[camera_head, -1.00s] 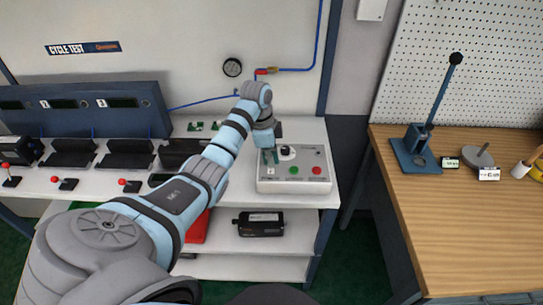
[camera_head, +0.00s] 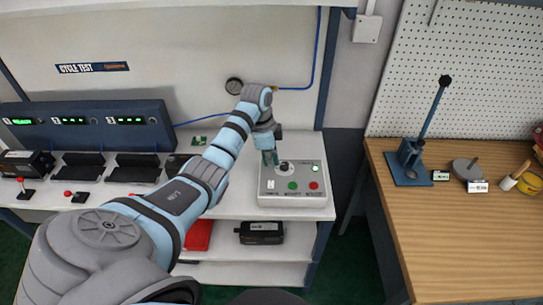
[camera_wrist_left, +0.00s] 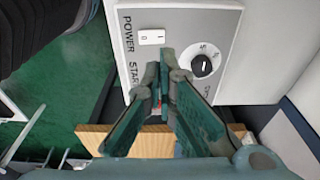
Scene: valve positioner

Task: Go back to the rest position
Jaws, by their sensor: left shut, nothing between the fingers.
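My left gripper (camera_head: 270,157) is shut and empty over the upper left part of the grey control box (camera_head: 297,203). In the left wrist view its closed fingertips (camera_wrist_left: 164,78) are in front of the box face (camera_wrist_left: 185,22), near the START label. I cannot tell whether they touch it. The white rocker switch (camera_wrist_left: 152,37) and black dial knob (camera_wrist_left: 202,66) show beside the fingers. My right gripper is not in view.
The blue display panel (camera_head: 90,128) has lit green readouts above several black stations. A black device (camera_head: 260,232) and a red bin (camera_head: 198,236) sit on the lower shelf. At right, a wooden bench (camera_head: 450,235) carries a lever press (camera_head: 412,160). Floor shows between the benches.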

